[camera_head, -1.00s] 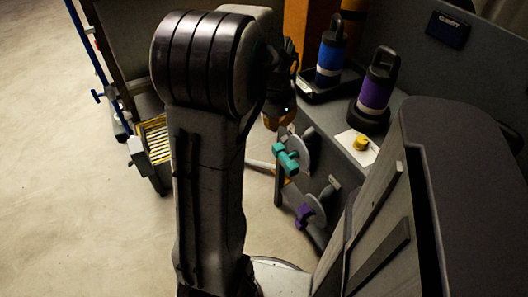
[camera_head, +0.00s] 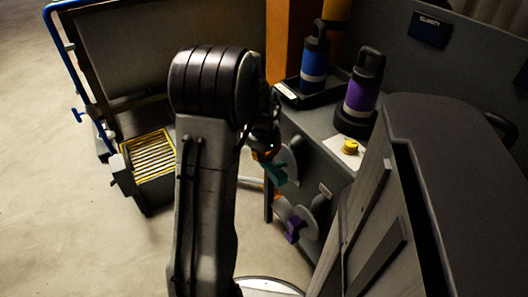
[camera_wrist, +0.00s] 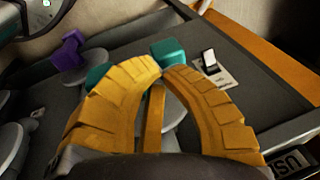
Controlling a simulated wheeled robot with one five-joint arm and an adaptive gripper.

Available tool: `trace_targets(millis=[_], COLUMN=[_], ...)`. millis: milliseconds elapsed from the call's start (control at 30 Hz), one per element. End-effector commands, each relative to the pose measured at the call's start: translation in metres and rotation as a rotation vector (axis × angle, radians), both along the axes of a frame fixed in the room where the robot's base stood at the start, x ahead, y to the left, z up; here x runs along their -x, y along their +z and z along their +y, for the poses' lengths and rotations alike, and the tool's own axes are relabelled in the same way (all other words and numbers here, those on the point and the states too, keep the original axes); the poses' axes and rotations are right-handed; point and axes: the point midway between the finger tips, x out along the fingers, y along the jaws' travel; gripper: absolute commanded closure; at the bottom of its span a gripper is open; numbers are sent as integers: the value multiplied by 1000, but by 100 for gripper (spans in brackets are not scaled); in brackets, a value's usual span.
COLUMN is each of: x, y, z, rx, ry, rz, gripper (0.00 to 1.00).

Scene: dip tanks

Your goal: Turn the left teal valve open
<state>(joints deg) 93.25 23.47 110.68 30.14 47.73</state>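The teal valve (camera_head: 277,174) is on the front of the dark grey bench in the head view. In the wrist view one end of its handle (camera_wrist: 169,51) shows just beyond my fingertips, and another teal part shows left of my left finger. The stretch between is hidden behind that finger. My gripper (camera_head: 264,152) is close above the valve in the head view. In the wrist view its yellow fingers (camera_wrist: 162,69) nearly meet at the tips, with nothing seen held between them. Contact with the handle cannot be told.
A purple valve (camera_head: 293,230) is lower on the same bench front. A blue bottle (camera_head: 314,60) and a purple bottle (camera_head: 362,93) stand on top, near a yellow knob (camera_head: 350,147). A blue-railed cart (camera_head: 62,60) is at the left. Open floor lies front left.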

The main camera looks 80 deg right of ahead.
Motion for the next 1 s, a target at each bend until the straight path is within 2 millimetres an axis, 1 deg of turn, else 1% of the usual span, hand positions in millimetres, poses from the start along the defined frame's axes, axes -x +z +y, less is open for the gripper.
trace_targets(millis=[33, 233, 1000], x=[0, 0, 0], y=[-7, -14, -16], z=[-1, -4, -5], rx=[0, 1, 0], ry=[0, 0, 0], rz=[0, 0, 0], gripper=[100, 100, 100])
